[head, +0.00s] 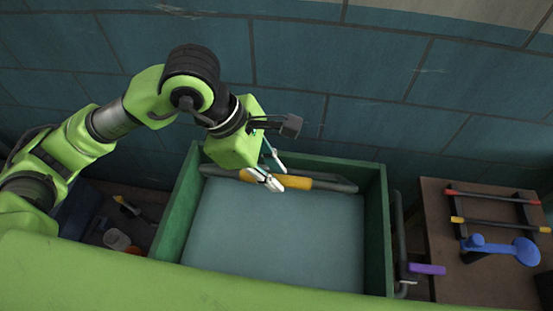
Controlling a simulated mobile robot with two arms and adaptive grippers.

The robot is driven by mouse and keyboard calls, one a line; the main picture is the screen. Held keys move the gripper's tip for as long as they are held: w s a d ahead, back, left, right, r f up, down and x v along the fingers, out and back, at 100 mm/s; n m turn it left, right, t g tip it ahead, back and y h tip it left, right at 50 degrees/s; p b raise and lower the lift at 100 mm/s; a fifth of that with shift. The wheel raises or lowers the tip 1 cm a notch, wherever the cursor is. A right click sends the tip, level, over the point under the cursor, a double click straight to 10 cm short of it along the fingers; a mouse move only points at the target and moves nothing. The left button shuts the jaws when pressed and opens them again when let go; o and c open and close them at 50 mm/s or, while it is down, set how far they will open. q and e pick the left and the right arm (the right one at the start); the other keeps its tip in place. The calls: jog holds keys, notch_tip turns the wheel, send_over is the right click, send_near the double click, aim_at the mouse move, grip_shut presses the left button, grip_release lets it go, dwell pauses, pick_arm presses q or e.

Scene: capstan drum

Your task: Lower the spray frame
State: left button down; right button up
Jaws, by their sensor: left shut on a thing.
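A grey bar with a yellow grip (296,182) runs along the back inside edge of a green-walled tank (376,215). It looks like the spray frame's handle bar. My left gripper (274,175) comes in from above and is shut on the yellow grip, near its left part. The grey bar (335,186) continues to the right of the grip and bends near the tank's back right corner. My right gripper is not in view.
A flat grey-blue surface (275,235) fills the tank. At right, a dark upright pipe (399,235) has a purple handle (427,269). Beyond it, a brown table (450,290) holds a blue tool (500,248) and a rack. A tiled wall (300,60) stands close behind.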

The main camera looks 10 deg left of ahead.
pick_arm(q)
jog(key=shift+s+f+b, duration=0.5)
jog(key=shift+s+f, duration=0.1)
jog(key=shift+s, duration=0.25)
jog(key=c, duration=1.9)
grip_release()
jog(key=w+v, duration=0.1)
jog(key=v, duration=1.1)
jog(key=shift+s, duration=0.45)
jog(key=shift+a, duration=0.1)
